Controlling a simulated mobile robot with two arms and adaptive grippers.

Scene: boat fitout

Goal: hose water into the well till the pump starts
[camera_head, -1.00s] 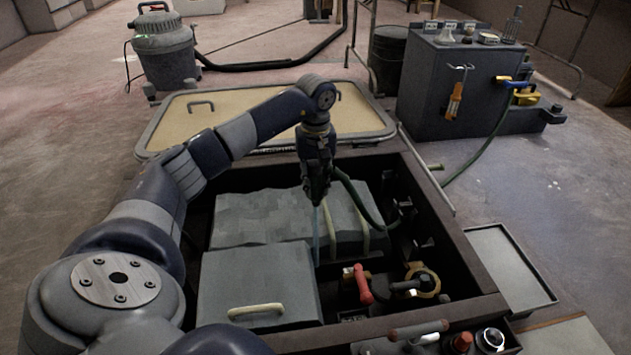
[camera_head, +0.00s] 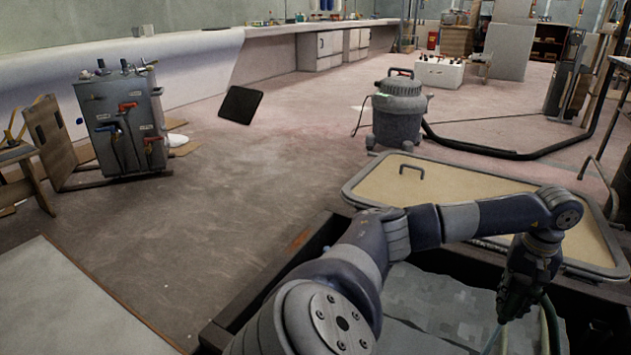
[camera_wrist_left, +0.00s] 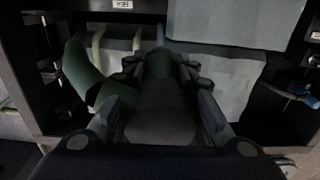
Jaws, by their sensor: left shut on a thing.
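My left gripper (camera_head: 515,298) hangs fingers-down over the open well (camera_head: 262,290) and is shut on the green hose (camera_head: 552,328). In the left wrist view the gripper (camera_wrist_left: 160,78) clasps the dark hose end (camera_wrist_left: 163,112), and the hose (camera_wrist_left: 82,72) curls away to the left. A thin pale blue streak, which looks like water, runs down from the hose tip (camera_head: 491,340) into the well. The well's bottom, the water level and the pump are hidden or outside the frame. My right gripper is out of view.
A tan hatch lid (camera_head: 450,195) lies behind the well. A grey vacuum-like canister (camera_head: 398,115) with a black hose stands beyond it. A dark tank with valves (camera_head: 122,120) stands at the left. The floor between is mostly clear.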

